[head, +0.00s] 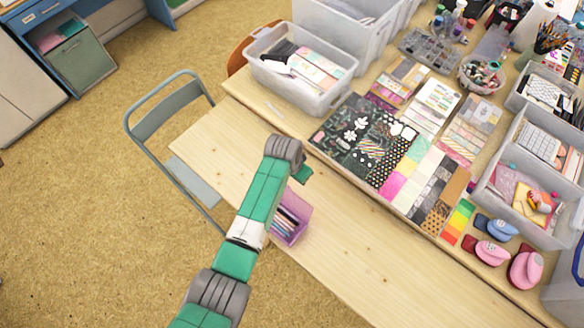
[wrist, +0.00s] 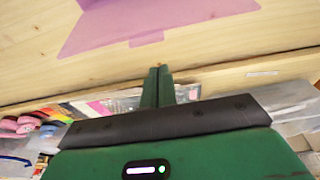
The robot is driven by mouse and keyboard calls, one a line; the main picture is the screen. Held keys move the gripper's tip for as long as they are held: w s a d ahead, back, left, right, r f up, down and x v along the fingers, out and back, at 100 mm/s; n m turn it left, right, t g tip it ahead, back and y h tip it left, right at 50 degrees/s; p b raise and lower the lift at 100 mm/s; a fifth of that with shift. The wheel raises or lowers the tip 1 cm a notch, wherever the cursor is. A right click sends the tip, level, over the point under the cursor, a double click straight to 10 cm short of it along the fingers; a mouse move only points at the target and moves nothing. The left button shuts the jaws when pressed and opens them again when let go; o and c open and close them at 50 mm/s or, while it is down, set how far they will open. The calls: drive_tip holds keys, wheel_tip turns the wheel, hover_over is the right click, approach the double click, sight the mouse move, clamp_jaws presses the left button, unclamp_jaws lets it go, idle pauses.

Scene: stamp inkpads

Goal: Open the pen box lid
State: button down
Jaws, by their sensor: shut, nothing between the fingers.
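The pen box (head: 293,214) is a small translucent purple box with several pens in it, on the wooden table beside my arm. My arm hides its left part in the head view. In the wrist view the purple box (wrist: 165,22) shows at the top, cut off by the edge, with a small tab on its near side. I cannot tell how far the lid stands open. My gripper (wrist: 157,72) is shut and empty, its fingertips just short of the purple tab in the picture. In the head view only a green piece of my gripper (head: 302,174) shows beyond the wrist.
A raised wooden board (head: 330,170) borders the lower table strip (head: 375,260). Patterned paper sheets (head: 365,140) and a clear bin (head: 300,70) lie behind it. Pink and blue punches (head: 490,250) stand at the right. A folding chair (head: 165,120) is at the left. The strip right of the box is clear.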

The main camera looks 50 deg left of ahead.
wheel_tip(320, 180, up, 10)
drive_tip(key=p, duration=0.2)
drive_tip(key=shift+s+f, duration=0.15)
drive_tip(key=shift+f, duration=0.1)
